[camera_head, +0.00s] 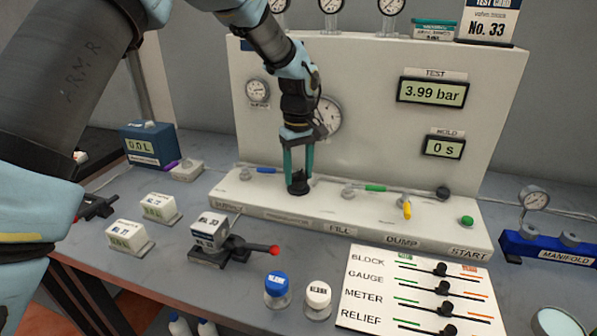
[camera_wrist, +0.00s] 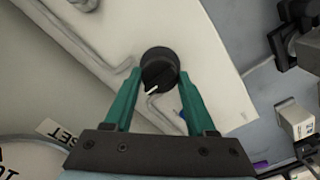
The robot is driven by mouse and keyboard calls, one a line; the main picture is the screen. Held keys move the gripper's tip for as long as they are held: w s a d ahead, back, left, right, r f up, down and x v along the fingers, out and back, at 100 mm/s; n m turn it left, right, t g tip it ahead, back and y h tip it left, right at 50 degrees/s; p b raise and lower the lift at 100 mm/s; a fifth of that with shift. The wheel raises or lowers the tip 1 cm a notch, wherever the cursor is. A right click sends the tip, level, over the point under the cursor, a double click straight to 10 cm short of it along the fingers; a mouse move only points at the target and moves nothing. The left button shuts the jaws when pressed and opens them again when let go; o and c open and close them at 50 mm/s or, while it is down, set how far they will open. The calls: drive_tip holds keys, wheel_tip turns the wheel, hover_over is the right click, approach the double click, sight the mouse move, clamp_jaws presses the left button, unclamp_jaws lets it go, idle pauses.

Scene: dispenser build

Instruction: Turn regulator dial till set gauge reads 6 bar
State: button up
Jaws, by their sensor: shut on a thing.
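The regulator dial (camera_head: 299,184) is a black knob on the bench panel's base ledge. In the wrist view the dial (camera_wrist: 159,70) shows a white pointer mark toward the lower left. My gripper (camera_head: 299,174) points down over it, its two green fingers shut on the dial's sides; the fingers also show in the wrist view (camera_wrist: 158,85). The set gauge (camera_head: 327,116) is a round white dial on the upright panel, partly hidden behind my gripper. Its needle cannot be read. In the wrist view only the edge of a gauge face and a "SET" label (camera_wrist: 62,133) show.
The TEST display (camera_head: 432,91) reads 3.99 bar and the HOLD display (camera_head: 443,147) reads 0 s. A supply gauge (camera_head: 258,90) is left of my arm. Labelled blocks and a red-tipped clamp (camera_head: 227,249) stand in front.

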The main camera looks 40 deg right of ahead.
drive_tip(key=c, duration=0.5)
clamp_jaws()
drive_tip(key=shift+m, duration=0.3)
drive_tip(key=m, duration=0.3)
drive_tip(key=shift+b, duration=0.3)
drive_tip(key=m, duration=0.3)
drive_tip(key=shift+m, duration=0.3)
drive_tip(key=m, duration=0.6)
